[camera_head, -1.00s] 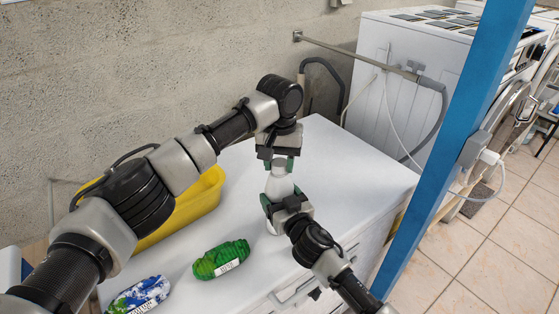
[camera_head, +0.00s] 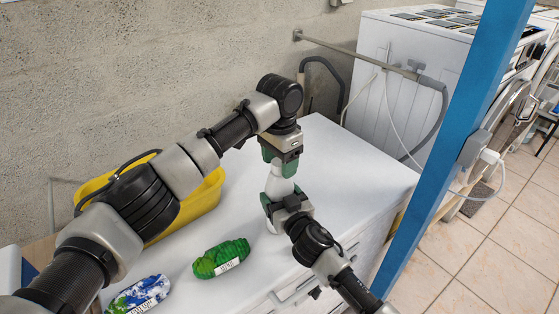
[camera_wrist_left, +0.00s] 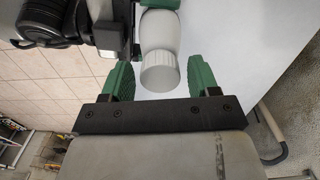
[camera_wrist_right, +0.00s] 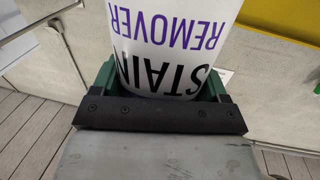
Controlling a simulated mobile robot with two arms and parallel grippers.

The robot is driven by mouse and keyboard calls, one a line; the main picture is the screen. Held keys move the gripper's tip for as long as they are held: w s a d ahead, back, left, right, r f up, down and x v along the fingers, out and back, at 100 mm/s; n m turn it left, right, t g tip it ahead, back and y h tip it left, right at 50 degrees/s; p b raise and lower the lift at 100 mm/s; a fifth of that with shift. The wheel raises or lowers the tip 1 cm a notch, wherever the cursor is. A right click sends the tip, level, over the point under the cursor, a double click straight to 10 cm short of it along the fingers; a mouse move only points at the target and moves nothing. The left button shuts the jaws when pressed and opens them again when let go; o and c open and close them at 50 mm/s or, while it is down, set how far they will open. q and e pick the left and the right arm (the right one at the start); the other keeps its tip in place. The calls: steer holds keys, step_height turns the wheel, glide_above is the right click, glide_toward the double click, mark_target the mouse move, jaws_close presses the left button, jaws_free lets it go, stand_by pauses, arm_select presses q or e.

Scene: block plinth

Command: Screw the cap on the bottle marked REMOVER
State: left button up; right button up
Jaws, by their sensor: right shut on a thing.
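The white bottle (camera_head: 275,185) stands upright on the white worktop. Its label reads STAIN REMOVER in the right wrist view (camera_wrist_right: 160,45). My right gripper (camera_head: 277,205) is shut on the bottle's body, fingers on either side. A white ribbed cap (camera_wrist_left: 160,72) sits on the bottle's top in the left wrist view; how tight it is cannot be told. My left gripper (camera_head: 279,160) is above the bottle, pointing down. In its wrist view its green fingers (camera_wrist_left: 160,82) are open on either side of the cap, with gaps.
A green bundle (camera_head: 221,258) and a blue, white and green one (camera_head: 138,296) lie on the worktop (camera_head: 340,180) at the front left. A yellow tub (camera_head: 205,196) stands behind my left arm. A blue post (camera_head: 450,150) rises at the right. The worktop right of the bottle is clear.

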arm_select(q)
steer(key=shift+o, duration=0.5)
step_height(320, 180, up, 12)
stand_by(0.4)
arm_select(e)
steer(key=o, duration=1.7)
arm_select(q)
steer(key=shift+f, duration=0.3)
arm_select(e)
steer(key=v, duration=1)
steer(key=shift+s+d, duration=0.25)
steer(key=shift+s, duration=0.05)
